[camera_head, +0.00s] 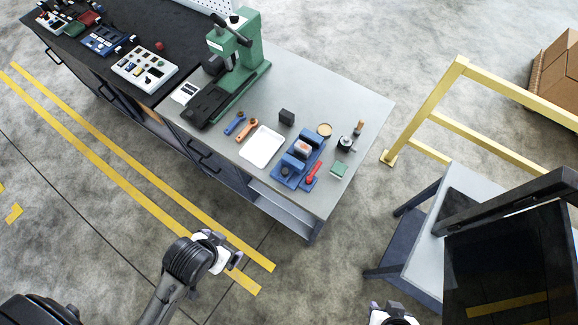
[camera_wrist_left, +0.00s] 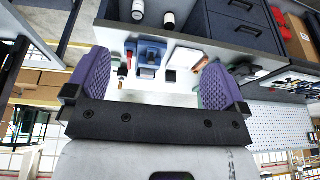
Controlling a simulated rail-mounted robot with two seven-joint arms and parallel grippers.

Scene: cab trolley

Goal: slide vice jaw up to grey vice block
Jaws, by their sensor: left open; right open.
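A blue vice (camera_head: 281,180) stands near the bench's right end; it also shows upside down in the left wrist view (camera_wrist_left: 150,47). Its near blue jaw (camera_head: 292,162) is on the front side. A pale grey block (camera_head: 303,148) with a reddish patch sits behind this jaw; any gap between them is too small to tell. My left gripper (camera_head: 236,256) is open, empty and away from the bench front; its purple fingers spread in the left wrist view (camera_wrist_left: 155,78). My right gripper (camera_head: 392,307) is open at the bottom edge, only partly in view, well away from the vice.
A red-handled tool (camera_head: 313,171) and a green box (camera_head: 338,169) lie right of the vice. A white tray (camera_head: 261,147) and a dark cube (camera_head: 286,117) are left of it. A green press (camera_head: 240,60) stands further left. A yellow rail (camera_head: 430,105) and a cart (camera_head: 452,215) are right.

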